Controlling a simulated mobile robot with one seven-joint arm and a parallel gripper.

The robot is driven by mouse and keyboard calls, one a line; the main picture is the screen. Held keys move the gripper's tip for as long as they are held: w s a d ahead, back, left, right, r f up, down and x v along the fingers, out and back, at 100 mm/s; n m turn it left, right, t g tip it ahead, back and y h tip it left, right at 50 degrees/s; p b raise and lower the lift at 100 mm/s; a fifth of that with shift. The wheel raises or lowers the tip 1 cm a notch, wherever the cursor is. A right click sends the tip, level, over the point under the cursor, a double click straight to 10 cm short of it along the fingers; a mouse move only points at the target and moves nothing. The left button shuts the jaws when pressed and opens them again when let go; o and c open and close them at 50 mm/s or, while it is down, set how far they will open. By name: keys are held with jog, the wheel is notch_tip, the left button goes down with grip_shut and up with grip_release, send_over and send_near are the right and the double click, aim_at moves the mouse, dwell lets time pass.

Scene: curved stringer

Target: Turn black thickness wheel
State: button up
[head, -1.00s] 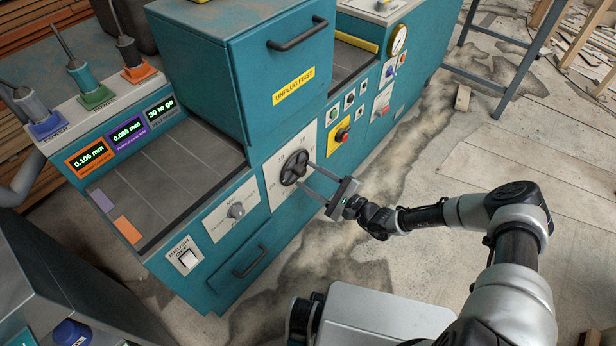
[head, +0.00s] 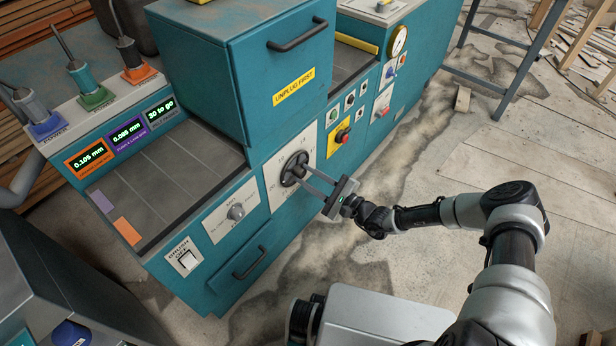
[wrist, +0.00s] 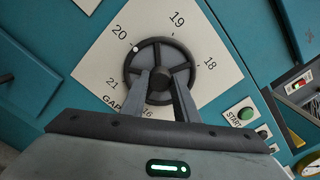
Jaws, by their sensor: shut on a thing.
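The black thickness wheel (head: 287,175) is a spoked handwheel on a white dial plate on the teal machine's front. In the wrist view the wheel (wrist: 131,62) fills the upper middle, with numbers around it on the plate. A white dot on its rim sits near the 20. My gripper (head: 303,172) reaches the wheel from the right. In the wrist view its two fingers (wrist: 161,84) are at either side of the wheel's hub, shut on it. The fingers hide the lower spokes and part of the plate's lower numbers.
A selector knob (head: 236,212) and a brush switch (head: 186,260) are left of the wheel. A drawer handle (head: 250,262) is below. Start and stop buttons (head: 342,135) are to the right. The floor (head: 400,275) beside the machine is open.

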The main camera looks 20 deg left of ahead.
jog(key=m, duration=0.4)
jog(key=shift+b, duration=0.35)
jog(key=m, duration=0.4)
jog(key=shift+m+b, duration=0.35)
jog(key=shift+m, duration=0.05)
jog(key=m+b, duration=0.1)
jog(key=m, duration=0.3)
jog(key=shift+m, duration=0.3)
jog(key=m+b, duration=0.1)
jog(key=m, duration=0.3)
jog(key=shift+w+d+f+m, duration=0.1)
jog(key=shift+m, duration=0.2)
jog(key=m+b, duration=0.1)
jog(key=m, duration=0.8)
jog(key=shift+b, duration=0.4)
jog(key=m, duration=0.4)
jog(key=shift+m+b, duration=0.3)
jog(key=shift+b, duration=0.1)
jog(key=shift+m+b, duration=0.3)
jog(key=shift+m, duration=1.5)
